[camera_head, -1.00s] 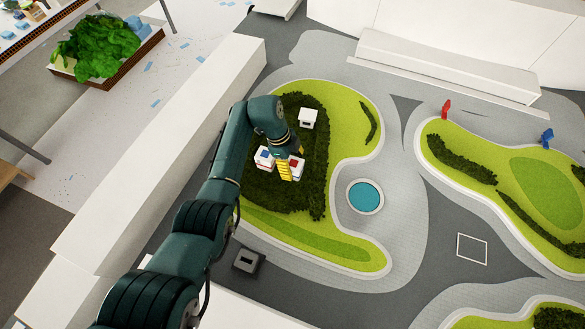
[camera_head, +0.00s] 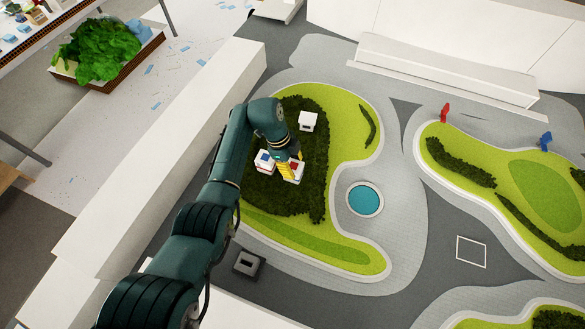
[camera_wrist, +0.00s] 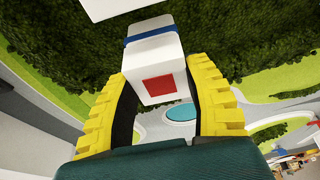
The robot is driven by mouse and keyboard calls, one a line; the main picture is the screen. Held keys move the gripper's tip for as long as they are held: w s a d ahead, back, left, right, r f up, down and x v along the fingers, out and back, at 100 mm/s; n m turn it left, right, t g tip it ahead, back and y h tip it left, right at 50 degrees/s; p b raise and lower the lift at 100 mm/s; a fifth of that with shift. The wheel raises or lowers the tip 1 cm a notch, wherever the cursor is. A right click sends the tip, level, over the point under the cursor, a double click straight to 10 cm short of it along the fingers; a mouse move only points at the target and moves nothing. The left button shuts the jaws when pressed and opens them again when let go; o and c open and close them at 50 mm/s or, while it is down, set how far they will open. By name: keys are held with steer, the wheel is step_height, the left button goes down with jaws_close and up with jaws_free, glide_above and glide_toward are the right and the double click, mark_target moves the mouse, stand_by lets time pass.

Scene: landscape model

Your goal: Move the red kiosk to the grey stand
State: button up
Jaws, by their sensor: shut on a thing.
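The red kiosk, a small white block with a red square, sits between my yellow fingers in the wrist view (camera_wrist: 158,62). It also shows in the head view (camera_head: 294,175), partly covered by the fingers. My gripper (camera_head: 290,165) is shut on it; in the wrist view the gripper (camera_wrist: 160,100) has a finger on each side of the block. Whether the kiosk is clear of its support cannot be told. The grey stand (camera_head: 255,268), a small grey block with a dark square opening, is at lower left, outside the green island, and is empty.
A white block with a blue mark (camera_head: 264,158) stands close left of the red kiosk. A white stand with a dark opening (camera_head: 307,122) is just behind. Dark hedge (camera_head: 310,190) surrounds them. A round blue pool (camera_head: 365,198) lies to the right. A long white wall (camera_head: 170,140) runs along the left.

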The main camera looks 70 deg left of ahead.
mark_target(298, 167)
steer(key=shift+r+p, duration=0.3)
steer(key=shift+r, duration=0.1)
steer(key=shift+r+p, duration=1.9)
steer(key=shift+r, duration=0.3)
